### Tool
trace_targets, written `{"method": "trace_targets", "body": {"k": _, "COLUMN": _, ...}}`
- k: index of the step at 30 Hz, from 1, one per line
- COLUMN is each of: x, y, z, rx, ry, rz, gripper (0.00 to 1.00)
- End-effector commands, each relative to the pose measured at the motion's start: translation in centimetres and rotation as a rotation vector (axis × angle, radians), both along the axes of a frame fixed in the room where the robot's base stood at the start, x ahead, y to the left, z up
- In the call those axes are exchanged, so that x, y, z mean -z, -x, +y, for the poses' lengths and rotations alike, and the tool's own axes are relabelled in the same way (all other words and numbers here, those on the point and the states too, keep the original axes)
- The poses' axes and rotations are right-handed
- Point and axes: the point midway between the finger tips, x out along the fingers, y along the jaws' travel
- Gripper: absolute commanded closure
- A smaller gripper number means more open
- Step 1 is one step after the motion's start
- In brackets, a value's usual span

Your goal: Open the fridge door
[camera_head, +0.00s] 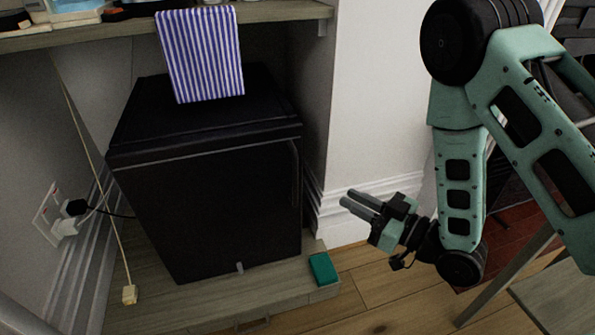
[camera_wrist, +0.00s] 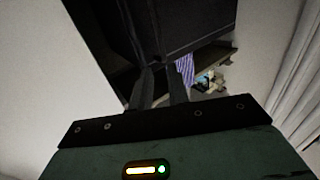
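The black fridge (camera_head: 215,205) stands on a low wooden platform under a shelf, with its door shut in the head view. A thin vertical strip that looks like a handle (camera_head: 295,175) runs along the door's right edge. My gripper (camera_head: 346,200) is to the right of the fridge, apart from it, with its fingers pointing left toward that right side. In the wrist view the two fingers (camera_wrist: 162,78) have a gap between them with nothing held. The dark fridge (camera_wrist: 195,25) fills the top of that view beyond the fingertips.
A striped cloth (camera_head: 202,55) hangs from the shelf (camera_head: 280,12) over the fridge top. A green box (camera_head: 323,268) lies on the platform (camera_head: 180,307) at the fridge's lower right. A white wall (camera_head: 375,100) stands behind my gripper. Wooden floor (camera_head: 385,290) lies open below it.

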Motion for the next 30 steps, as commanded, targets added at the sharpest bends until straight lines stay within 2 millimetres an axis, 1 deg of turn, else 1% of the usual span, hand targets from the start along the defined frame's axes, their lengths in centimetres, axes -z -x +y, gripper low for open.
{"method": "trace_targets", "body": {"k": 1, "x": -0.1, "y": -0.5, "z": 0.8, "rx": -0.005, "ry": -0.002, "rz": -0.004, "gripper": 0.83}}
{"method": "trace_targets", "body": {"k": 18, "x": 0.1, "y": -8.0, "z": 9.7, "rx": -0.003, "ry": -0.002, "rz": -0.003, "gripper": 0.83}}
{"method": "trace_targets", "body": {"k": 24, "x": 0.0, "y": -9.6, "z": 11.5, "rx": -0.001, "ry": -0.002, "rz": -0.001, "gripper": 0.83}}
{"method": "trace_targets", "body": {"k": 30, "x": -0.1, "y": -10.2, "z": 12.1, "rx": 0.001, "ry": -0.001, "rz": 0.0, "gripper": 0.83}}
